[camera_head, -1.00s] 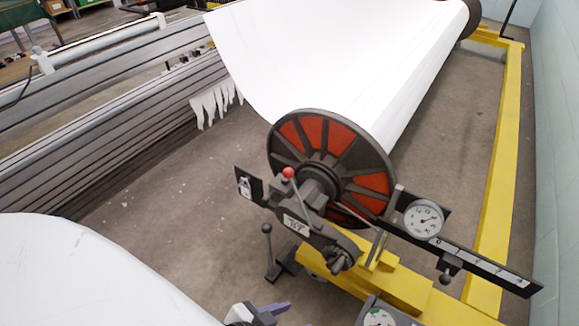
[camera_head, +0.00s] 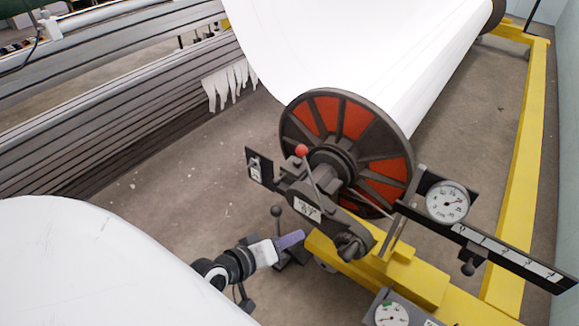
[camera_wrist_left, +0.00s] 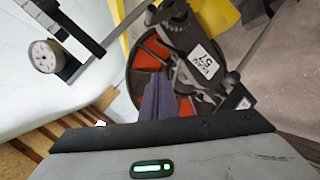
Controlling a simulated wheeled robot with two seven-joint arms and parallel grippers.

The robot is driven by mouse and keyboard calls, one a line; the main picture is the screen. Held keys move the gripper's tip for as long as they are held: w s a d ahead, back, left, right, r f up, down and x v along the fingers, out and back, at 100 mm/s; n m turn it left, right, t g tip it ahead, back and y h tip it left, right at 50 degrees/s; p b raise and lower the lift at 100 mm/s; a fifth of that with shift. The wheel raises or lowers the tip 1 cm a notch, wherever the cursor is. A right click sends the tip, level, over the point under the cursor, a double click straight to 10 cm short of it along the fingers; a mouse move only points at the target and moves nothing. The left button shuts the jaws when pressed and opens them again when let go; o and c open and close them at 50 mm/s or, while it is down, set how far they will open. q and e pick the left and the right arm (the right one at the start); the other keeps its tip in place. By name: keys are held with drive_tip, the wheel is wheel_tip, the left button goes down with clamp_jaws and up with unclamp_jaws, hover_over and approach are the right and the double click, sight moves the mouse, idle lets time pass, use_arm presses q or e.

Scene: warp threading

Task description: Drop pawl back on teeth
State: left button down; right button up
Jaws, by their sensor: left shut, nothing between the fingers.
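The beam's dark end disc (camera_head: 394,122) with red panels faces me at centre. In front of its hub is a dark bracket (camera_head: 308,208) with a white label and a thin lever topped by a red knob (camera_head: 301,150). In the left wrist view, the fingers (camera_wrist_left: 155,97) show in front of the disc (camera_wrist_left: 148,55), beside the labelled bracket (camera_wrist_left: 201,62). My right gripper is out of view.
A black-knobbed lever (camera_head: 276,212) stands just left of the yellow frame (camera_head: 412,275). A dial gauge (camera_head: 447,202) and a graduated bar (camera_head: 510,256) extend right. Bare floor lies left of the disc.

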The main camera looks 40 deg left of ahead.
use_arm(q)
drive_tip(key=w+a+r+n+t+y+b, duration=0.2)
drive_tip(key=w+a+r+n+b, duration=0.1)
drive_tip(key=a+n, duration=0.4)
drive_tip(key=w+a+r+n+t+y+b, duration=0.2)
drive_tip(key=w+a+n+b, duration=0.1)
drive_tip(key=w+a+n, duration=0.2)
drive_tip(key=a+n, duration=0.2)
drive_tip(key=a, duration=0.2)
drive_tip(key=shift+a+r+n+t, duration=0.3)
drive_tip(key=shift+r+n, duration=0.1)
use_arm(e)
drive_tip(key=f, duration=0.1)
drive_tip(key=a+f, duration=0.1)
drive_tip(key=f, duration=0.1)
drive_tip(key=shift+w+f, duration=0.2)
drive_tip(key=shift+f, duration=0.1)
use_arm(q)
drive_tip(key=w+a, duration=0.1)
drive_tip(key=w, duration=0.9)
drive_tip(key=d, duration=0.1)
drive_tip(key=d+p, duration=0.1)
drive_tip(key=s+d, duration=0.1)
drive_tip(key=shift+d+r+p, duration=0.25)
drive_tip(key=shift+r+p, duration=0.05)
drive_tip(key=shift+r, duration=0.1)
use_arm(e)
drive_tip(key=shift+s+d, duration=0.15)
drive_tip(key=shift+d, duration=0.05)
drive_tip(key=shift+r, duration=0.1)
